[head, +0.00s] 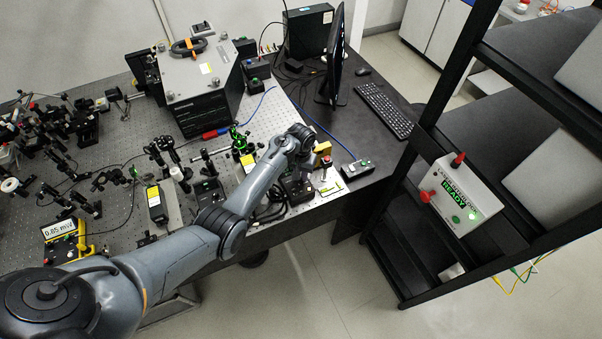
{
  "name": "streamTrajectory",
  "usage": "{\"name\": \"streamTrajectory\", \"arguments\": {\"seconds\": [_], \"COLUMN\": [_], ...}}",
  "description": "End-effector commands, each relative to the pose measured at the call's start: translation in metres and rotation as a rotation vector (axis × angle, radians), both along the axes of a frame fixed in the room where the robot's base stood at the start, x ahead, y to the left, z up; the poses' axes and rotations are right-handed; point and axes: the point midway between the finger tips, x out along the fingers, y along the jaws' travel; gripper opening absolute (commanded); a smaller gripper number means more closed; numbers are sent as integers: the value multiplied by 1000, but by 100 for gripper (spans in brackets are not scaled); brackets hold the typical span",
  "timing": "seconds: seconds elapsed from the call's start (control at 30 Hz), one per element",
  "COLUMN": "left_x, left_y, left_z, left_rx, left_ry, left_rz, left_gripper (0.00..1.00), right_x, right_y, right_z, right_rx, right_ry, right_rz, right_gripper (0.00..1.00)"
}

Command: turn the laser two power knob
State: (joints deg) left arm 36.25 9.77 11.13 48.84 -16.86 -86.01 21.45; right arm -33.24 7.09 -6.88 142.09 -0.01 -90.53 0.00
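My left arm reaches across the front of the optical table, and its wrist is over the front right corner. My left gripper (307,166) points down there, mostly hidden by the wrist, so I cannot tell whether its fingers are apart. Below it is a small black control box (297,189), partly covered by the gripper. I cannot make out which control is the laser two power knob, or whether the gripper touches one. My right gripper is not in view.
A box with a red button (326,163) and a small box with green lights (357,169) are close to the right of the gripper. A monitor (336,55) and keyboard (384,110) stand behind. A black rack holds a READY panel (461,199). Optics crowd the table's left.

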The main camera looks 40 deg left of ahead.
Motion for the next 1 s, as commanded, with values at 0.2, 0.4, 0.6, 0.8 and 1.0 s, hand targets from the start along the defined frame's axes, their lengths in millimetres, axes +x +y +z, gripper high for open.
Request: {"name": "streamTrajectory", "arguments": {"seconds": [0.2, 0.4, 0.6, 0.8, 1.0], "left_x": [0, 0, 0, 0, 0], "left_y": [0, 0, 1, 1, 1], "left_z": [0, 2, 3, 3, 1], "left_rx": [0, 0, 0, 0, 1], "left_ry": [0, 0, 2, 2, 1], "left_rz": [-2, -40, -147, -304, -465], "left_gripper": [0, 0, 0, 0, 0], "right_x": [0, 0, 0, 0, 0], "right_y": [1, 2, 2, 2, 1], "right_z": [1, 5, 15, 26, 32], "right_rx": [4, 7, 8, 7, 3], "right_ry": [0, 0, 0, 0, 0], "right_rz": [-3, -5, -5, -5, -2], "right_gripper": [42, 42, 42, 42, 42]}}
